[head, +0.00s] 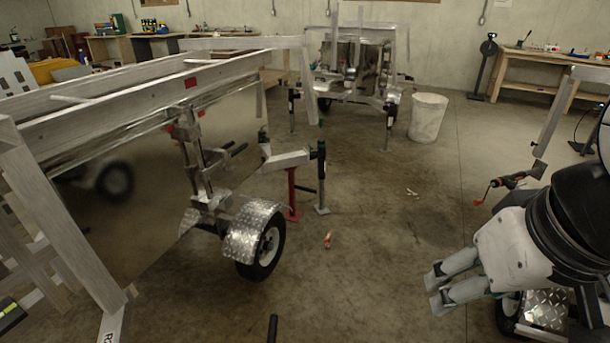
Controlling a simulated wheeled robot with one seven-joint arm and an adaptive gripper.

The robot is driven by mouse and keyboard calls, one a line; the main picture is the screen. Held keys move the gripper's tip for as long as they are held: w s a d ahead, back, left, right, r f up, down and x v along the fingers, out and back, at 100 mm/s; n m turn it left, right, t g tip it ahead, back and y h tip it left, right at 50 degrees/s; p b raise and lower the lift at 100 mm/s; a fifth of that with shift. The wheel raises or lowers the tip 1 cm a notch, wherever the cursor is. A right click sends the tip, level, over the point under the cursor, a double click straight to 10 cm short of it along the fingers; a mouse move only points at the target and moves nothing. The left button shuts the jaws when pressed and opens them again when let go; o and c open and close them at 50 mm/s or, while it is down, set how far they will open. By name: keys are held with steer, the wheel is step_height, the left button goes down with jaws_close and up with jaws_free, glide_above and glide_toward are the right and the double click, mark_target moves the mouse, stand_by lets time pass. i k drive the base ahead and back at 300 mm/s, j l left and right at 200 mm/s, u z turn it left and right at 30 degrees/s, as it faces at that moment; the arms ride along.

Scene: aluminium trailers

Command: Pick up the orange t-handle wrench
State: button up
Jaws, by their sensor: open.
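A small orange and pale object (327,240) lies on the concrete floor right of the near trailer's wheel; it is too small to tell whether it is the t-handle wrench. A dark crank-like part with an orange-red handle (487,192) shows at the right, above my gripper in the picture. I cannot tell which of them is the orange t-handle wrench. My gripper (434,286) is at the lower right, its two grey fingers apart and nothing between them. It points left and is clear of both orange things in the picture.
An aluminium trailer (165,98) with a wheel (265,247) fills the left. Another trailer (360,85) and a pale bin (428,118) stand at the back. A workbench (545,75) is at the back right. The middle floor is mostly clear, with small white scraps (411,192).

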mark_target(327, 240)
steer(key=i+l+z, duration=0.1)
steer(key=i+z, duration=0.35)
steer(key=i, duration=5.95)
steer(key=i+l+u, duration=0.15)
steer(key=i+u, duration=0.25)
steer(key=i, duration=0.15)
steer(key=i+l+u, duration=0.3)
steer(key=i+u, duration=0.15)
steer(key=u, duration=2.1)
